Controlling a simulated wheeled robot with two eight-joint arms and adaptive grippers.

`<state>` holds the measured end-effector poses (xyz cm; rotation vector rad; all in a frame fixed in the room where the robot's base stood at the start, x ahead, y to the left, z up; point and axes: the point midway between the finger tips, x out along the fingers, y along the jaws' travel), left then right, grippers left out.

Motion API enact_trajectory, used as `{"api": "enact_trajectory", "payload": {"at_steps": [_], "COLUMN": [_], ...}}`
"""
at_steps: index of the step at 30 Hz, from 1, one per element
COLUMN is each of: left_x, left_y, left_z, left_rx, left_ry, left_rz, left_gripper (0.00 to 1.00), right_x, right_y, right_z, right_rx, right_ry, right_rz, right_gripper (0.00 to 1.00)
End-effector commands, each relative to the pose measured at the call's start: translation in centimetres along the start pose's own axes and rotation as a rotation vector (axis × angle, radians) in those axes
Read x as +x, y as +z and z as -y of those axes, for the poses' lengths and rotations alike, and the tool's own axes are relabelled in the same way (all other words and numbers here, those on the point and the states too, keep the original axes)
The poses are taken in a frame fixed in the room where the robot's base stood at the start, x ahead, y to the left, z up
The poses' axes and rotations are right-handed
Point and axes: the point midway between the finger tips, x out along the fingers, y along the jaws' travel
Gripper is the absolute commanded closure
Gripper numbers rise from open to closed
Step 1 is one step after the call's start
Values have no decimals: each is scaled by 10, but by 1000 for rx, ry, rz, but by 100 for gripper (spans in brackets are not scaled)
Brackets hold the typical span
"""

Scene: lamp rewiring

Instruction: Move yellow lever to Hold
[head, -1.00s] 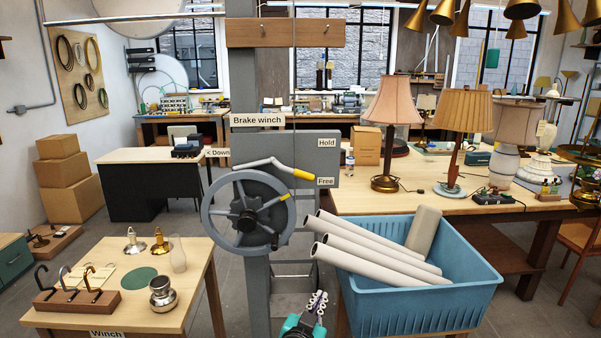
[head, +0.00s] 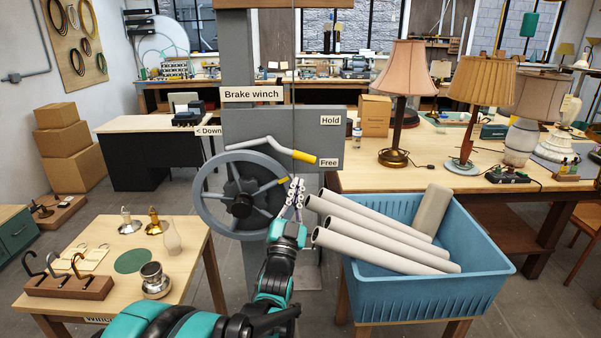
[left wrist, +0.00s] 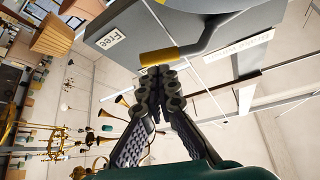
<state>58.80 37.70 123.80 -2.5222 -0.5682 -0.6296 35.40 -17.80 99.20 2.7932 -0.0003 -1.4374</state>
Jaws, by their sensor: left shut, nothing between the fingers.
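The brake lever is a bent grey bar with a yellow grip (head: 304,156), set on the grey winch panel (head: 325,125). Its grip is level with the "Free" label (head: 328,163), below the "Hold" label (head: 331,120). My left gripper (head: 297,183) is shut and empty, pointing up just below the grip, in front of the right rim of the handwheel (head: 240,203). In the left wrist view the yellow grip (left wrist: 159,57) lies just beyond my shut fingertips (left wrist: 154,72); whether they touch cannot be told. My right gripper is not in view.
A blue bin (head: 420,285) with several pale tubes (head: 385,238) stands right of my left gripper. A wooden table (head: 195,245) with lamp parts is at the left. Lamps stand on the bench behind the bin.

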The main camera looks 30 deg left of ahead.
Motion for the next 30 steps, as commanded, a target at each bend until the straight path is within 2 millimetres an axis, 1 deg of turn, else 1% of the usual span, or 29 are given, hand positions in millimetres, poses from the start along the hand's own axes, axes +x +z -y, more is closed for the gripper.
{"api": "enact_trajectory", "payload": {"at_steps": [1,3,6,10,15,30], "left_x": [10,23,37,49,55,57], "left_y": [1,1,1,1,0,-3], "left_z": [-1,-1,-1,-1,0,0], "left_rx": [0,0,0,0,0,-29], "left_ry": [0,0,1,1,1,-18], "left_rz": [0,0,0,0,0,0], "left_gripper": [100,100,100,100,100,100], "right_x": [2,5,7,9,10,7], "right_y": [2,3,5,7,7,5], "right_z": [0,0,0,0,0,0], "right_rx": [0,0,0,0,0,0], "right_ry": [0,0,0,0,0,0], "right_rz": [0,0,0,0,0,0], "right_gripper": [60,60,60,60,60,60]}}
